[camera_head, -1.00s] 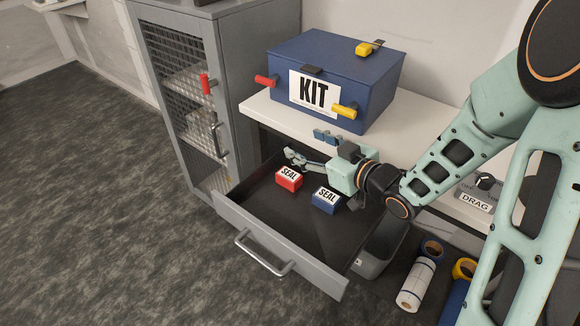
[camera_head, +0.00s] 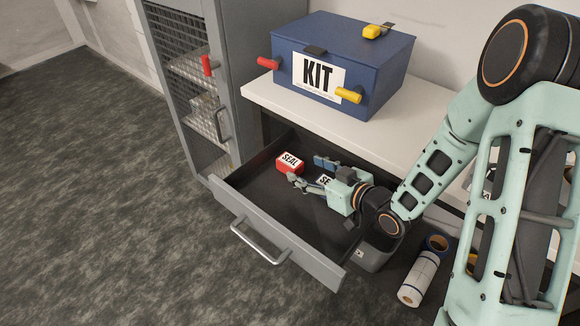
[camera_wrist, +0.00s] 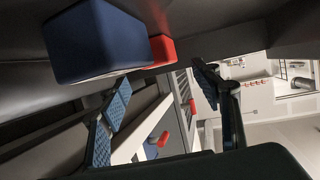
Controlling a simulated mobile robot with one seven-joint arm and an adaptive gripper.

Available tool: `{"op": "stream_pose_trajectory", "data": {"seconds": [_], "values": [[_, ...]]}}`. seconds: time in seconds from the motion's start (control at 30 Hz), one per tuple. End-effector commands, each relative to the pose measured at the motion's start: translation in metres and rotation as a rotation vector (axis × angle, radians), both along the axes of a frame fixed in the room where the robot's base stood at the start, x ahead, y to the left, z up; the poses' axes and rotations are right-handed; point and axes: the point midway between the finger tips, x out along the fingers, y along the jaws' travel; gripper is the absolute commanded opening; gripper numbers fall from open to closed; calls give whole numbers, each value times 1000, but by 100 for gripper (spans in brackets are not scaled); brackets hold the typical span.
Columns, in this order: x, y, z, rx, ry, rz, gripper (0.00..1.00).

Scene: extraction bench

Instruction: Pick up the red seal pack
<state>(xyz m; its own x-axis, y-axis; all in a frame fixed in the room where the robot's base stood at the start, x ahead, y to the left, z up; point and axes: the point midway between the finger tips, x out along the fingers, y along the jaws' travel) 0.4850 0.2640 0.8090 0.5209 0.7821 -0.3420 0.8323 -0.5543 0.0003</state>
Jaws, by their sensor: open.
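The red seal pack (camera_head: 290,163) lies in the open drawer, its white SEAL label showing. A blue seal pack (camera_head: 323,180) lies right of it, mostly hidden behind my gripper (camera_head: 307,170). My gripper is open and empty. It reaches in from the right, low over the drawer, with its fingertips just right of the red pack. In the wrist view, the red pack (camera_wrist: 161,50) shows partly behind the larger, nearer blue pack (camera_wrist: 95,35). The open fingers (camera_wrist: 162,83) have neither pack between them. I cannot tell whether a finger touches the blue pack.
The grey drawer (camera_head: 262,225) is pulled out, with walls around the packs. A blue KIT case (camera_head: 345,60) stands on the white bench (camera_head: 275,99) above. A mesh cabinet (camera_head: 195,70) stands left. Rolls (camera_head: 418,280) lie right of the drawer. The floor at left is clear.

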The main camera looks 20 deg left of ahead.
Motion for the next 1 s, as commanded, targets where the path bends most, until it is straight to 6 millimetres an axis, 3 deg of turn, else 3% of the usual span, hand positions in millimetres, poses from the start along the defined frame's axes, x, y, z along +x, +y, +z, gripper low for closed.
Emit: {"op": "stream_pose_trajectory", "data": {"seconds": [0.43,0.77,1.0], "values": [[29,45,-20,-1,1,0,58],[34,51,-22,0,2,-2,58],[34,51,-22,0,2,-2,34]]}}
